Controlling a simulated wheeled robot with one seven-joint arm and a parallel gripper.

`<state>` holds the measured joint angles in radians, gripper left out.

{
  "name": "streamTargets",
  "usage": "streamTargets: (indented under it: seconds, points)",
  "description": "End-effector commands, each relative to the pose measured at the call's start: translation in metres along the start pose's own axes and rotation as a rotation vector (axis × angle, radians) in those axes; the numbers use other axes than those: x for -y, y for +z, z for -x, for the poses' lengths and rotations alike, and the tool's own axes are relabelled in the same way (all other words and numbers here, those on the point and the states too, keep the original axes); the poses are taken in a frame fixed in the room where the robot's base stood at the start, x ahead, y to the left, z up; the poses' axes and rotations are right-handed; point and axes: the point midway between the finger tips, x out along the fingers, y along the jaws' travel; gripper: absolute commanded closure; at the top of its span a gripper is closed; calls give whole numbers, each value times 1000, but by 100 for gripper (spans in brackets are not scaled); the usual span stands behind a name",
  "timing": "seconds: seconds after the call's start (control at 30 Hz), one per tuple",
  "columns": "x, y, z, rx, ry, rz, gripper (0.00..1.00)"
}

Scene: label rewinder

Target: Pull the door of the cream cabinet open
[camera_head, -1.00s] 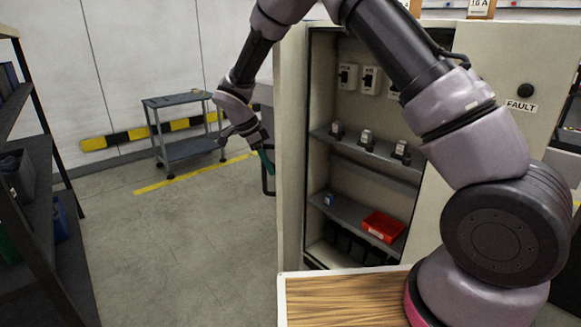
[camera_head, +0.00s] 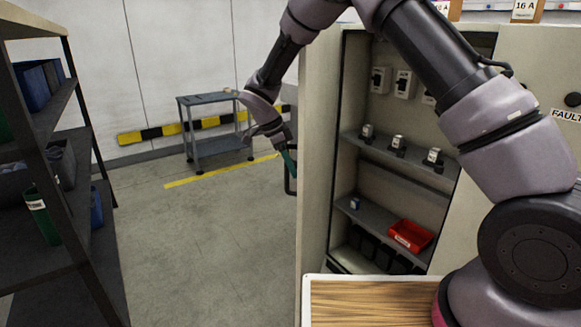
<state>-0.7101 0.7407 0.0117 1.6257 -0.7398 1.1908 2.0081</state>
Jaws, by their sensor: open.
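The cream cabinet (camera_head: 513,130) stands at the right, and its inside shows with shelves and small switches. Its door (camera_head: 316,160) stands swung out, seen nearly edge-on at the left of the opening. A dark handle (camera_head: 291,181) sticks out from the door's left face. My gripper (camera_head: 288,160) is at the handle, with its greenish fingertips beside or around it; I cannot tell whether they touch. The jaws are open. My arm crosses in front of the cabinet from the lower right.
A wooden top (camera_head: 370,302) is in front. A dark shelf rack (camera_head: 60,170) stands at the left, a grey cart (camera_head: 216,145) at the back. The floor between is clear.

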Motion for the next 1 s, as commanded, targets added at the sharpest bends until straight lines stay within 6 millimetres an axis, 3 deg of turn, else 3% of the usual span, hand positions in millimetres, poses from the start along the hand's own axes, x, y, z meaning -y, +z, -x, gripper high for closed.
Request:
streamTargets:
  seconds: [0.17, 0.4, 0.6, 1.0]
  points:
    - [1, 0, 19, 1, -5, -1, 50]
    - [0, 1, 67, 1, -4, 0, 50]
    - [0, 2, 98, 1, -1, 0, 50]
    - [-1, 1, 108, 0, 1, 1, 50]
